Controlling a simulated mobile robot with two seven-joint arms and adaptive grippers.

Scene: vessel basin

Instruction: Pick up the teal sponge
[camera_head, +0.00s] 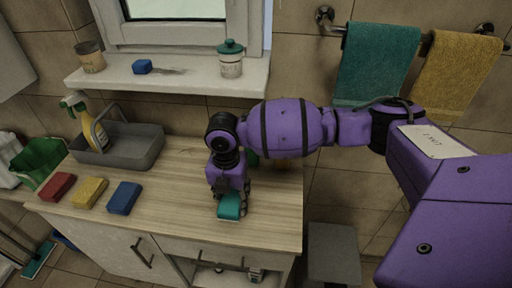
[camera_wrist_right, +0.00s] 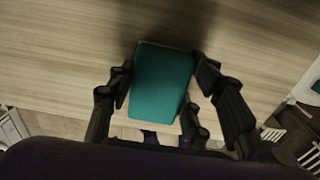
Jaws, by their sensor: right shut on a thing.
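The teal sponge (camera_head: 229,206) is at the front right part of the wooden counter, below my right gripper (camera_head: 230,196). In the right wrist view the teal sponge (camera_wrist_right: 161,82) lies between the fingers of my right gripper (camera_wrist_right: 160,85), which press on both its sides. My right gripper points down and is shut on the teal sponge. I cannot tell whether the sponge touches the counter or is slightly above it. My left gripper is not in view.
A red sponge (camera_head: 57,187), a yellow sponge (camera_head: 90,192) and a blue sponge (camera_head: 124,198) lie on the counter (camera_head: 178,190) at the left. Behind them is a grey caddy (camera_head: 140,150) with a spray bottle (camera_head: 76,109). A windowsill (camera_head: 180,83) runs above.

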